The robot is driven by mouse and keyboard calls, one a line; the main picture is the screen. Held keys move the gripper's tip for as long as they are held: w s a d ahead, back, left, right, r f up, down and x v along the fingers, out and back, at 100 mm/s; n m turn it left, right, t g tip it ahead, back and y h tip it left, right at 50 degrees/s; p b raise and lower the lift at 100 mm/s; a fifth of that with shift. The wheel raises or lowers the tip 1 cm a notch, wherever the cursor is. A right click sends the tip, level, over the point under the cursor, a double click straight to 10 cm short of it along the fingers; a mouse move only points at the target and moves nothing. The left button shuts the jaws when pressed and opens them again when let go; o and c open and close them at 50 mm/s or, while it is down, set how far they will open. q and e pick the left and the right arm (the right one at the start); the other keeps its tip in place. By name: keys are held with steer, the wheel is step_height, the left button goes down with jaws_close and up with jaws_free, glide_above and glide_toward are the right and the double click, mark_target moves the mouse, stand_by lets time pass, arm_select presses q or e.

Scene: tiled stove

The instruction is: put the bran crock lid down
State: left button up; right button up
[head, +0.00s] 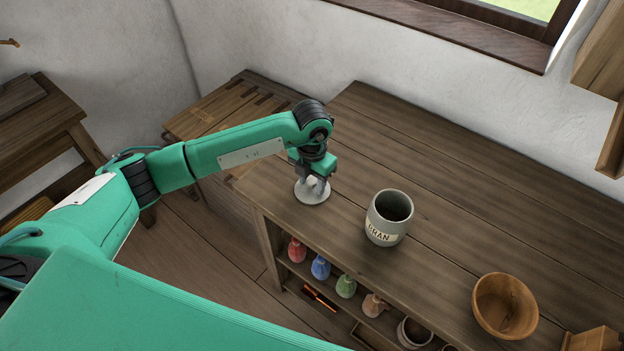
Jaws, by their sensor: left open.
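The bran crock (389,217) is a grey-green pot with a "BRAN" label, standing upright and uncovered on the wooden counter. Its lid (312,196), a pale round disc, lies on the counter to the left of the crock, near the counter's front left edge. My left gripper (317,184) points down right over the lid. Its jaws are open around the middle of the lid; the fingers hide part of it, and I cannot tell whether they touch it. My right gripper is not in view.
A wooden bowl (505,305) stands on the counter at the right. Below, a shelf holds small coloured bottles (320,267) and other pots. The counter (470,190) is clear behind the crock. A wall shelf (600,70) juts in at upper right.

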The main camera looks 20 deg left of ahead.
mark_target(312, 181)
arm_select(q)
steer(key=shift+r, duration=0.15)
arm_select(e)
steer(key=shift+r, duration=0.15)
arm_select(q)
steer(key=shift+r, duration=0.25)
step_height(312, 181, up, 3)
steer(key=shift+w+r+b, duration=0.1)
steer(key=shift+b, duration=0.2)
step_height(312, 181, up, 8)
steer(key=b, duration=0.1)
steer(key=shift+r, duration=0.2)
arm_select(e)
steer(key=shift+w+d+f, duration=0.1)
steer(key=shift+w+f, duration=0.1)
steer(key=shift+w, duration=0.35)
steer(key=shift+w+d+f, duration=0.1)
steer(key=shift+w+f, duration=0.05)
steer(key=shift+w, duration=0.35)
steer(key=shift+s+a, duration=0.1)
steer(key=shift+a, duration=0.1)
